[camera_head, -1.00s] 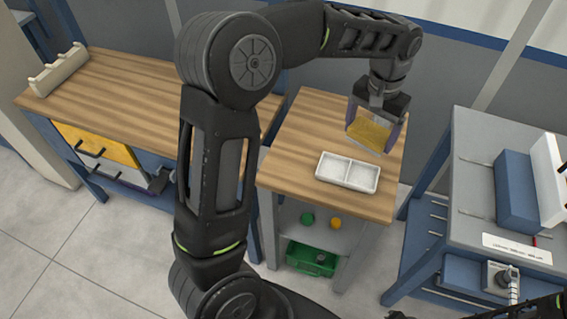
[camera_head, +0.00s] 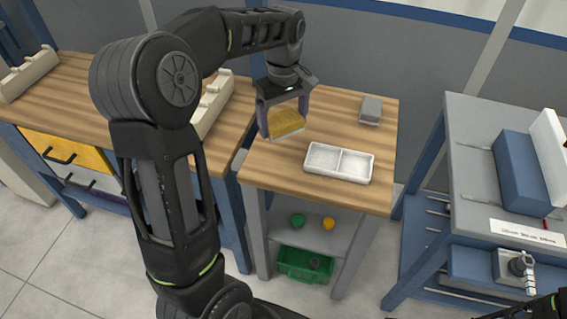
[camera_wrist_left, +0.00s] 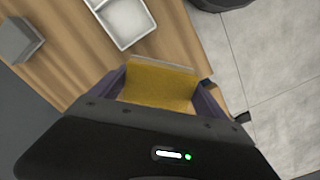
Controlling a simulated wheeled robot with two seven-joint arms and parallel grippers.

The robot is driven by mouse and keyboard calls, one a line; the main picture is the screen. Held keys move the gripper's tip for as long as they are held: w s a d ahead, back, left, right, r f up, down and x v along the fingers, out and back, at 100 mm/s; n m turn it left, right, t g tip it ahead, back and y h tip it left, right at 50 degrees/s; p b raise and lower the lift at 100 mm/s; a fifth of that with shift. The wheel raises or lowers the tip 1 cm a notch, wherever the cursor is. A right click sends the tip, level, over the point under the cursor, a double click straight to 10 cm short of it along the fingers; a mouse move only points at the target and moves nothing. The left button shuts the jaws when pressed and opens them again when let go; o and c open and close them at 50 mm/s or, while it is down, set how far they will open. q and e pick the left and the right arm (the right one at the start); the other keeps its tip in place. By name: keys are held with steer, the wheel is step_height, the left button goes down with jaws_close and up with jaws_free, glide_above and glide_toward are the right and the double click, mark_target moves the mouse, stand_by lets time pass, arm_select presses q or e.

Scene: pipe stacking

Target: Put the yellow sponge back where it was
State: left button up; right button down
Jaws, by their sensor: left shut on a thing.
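The yellow sponge (camera_head: 284,122) has a pale layer along its lower edge. My left gripper (camera_head: 284,128) is shut on it, one finger on each side, over the left part of the small wooden table (camera_head: 350,105). The sponge also shows between the fingers in the left wrist view (camera_wrist_left: 160,85). It looks held above the tabletop, though the exact gap is hard to tell. A white tray (camera_head: 339,163) with two compartments is to the right of the sponge, apart from it.
A grey block (camera_head: 370,109) lies at the table's back right. A wooden workbench (camera_head: 80,90) with cream racks (camera_head: 212,104) stands to the left. A grey bench (camera_head: 475,180) with a blue box (camera_head: 518,175) stands to the right. A green bin (camera_head: 303,264) is on the lower shelf.

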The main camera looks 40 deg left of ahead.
arm_select(q)
glide_above(284, 157)
steer(key=shift+f, duration=3.05)
steer(key=shift+f+p, duration=0.3)
steer(key=shift+f, duration=1.55)
steer(key=shift+f, duration=0.15)
steer(key=o, duration=1)
steer(key=shift+o, duration=0.2)
